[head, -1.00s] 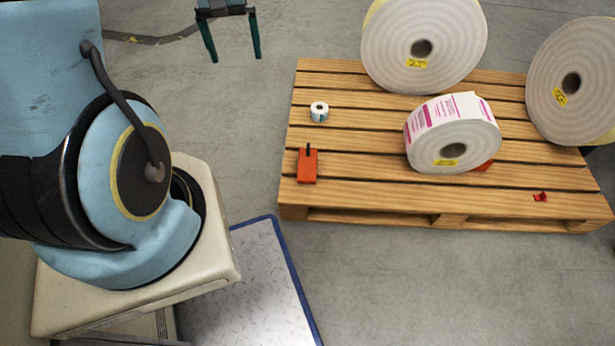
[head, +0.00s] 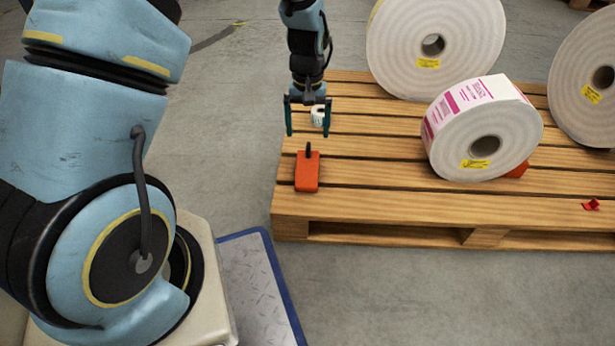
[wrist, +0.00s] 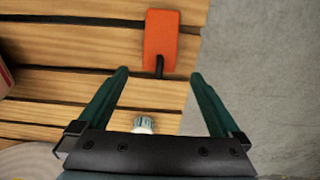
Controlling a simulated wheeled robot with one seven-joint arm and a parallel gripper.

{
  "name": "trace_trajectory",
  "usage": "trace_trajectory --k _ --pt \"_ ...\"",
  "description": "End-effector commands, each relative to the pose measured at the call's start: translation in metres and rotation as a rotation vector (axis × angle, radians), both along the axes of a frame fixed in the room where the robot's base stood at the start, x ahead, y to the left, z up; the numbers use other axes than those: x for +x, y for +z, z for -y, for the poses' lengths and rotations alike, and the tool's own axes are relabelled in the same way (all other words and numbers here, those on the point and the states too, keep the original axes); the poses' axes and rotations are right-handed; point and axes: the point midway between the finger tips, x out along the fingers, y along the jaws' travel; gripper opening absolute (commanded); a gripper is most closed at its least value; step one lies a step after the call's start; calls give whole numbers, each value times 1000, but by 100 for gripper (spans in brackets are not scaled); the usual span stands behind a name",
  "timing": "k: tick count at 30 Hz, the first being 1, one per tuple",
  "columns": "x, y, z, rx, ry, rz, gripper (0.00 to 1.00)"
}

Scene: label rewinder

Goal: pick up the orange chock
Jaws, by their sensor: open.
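The orange chock (head: 307,172) lies flat on the left end of the wooden pallet, with a black handle standing up at its far end. My gripper (head: 307,134) is open and empty, above the pallet and just beyond the chock in the head view. In the wrist view the chock (wrist: 161,42) is at the top centre, ahead of my gripper (wrist: 157,74), and its black handle points towards the space between the two green fingers. The fingers do not touch it.
A small white-and-teal roll (head: 318,116) stands behind the gripper; it also shows low between the fingers in the wrist view (wrist: 144,125). A large printed label roll (head: 485,145) leans to the right, apparently against another orange piece (head: 517,170). The pallet (head: 390,213) is clear around the chock.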

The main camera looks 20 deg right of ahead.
Motion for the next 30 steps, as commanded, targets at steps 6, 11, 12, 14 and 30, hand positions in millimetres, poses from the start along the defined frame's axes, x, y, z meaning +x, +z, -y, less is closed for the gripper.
trace_trajectory --k 6,11,12,14,30 --pt "0 -30 0 2 0 -1 100" --pt "0 -52 0 0 0 -1 100" --pt "0 -54 0 0 0 -1 100" --pt "1 -56 0 0 1 0 100" --pt "4 -107 2 0 0 0 100"
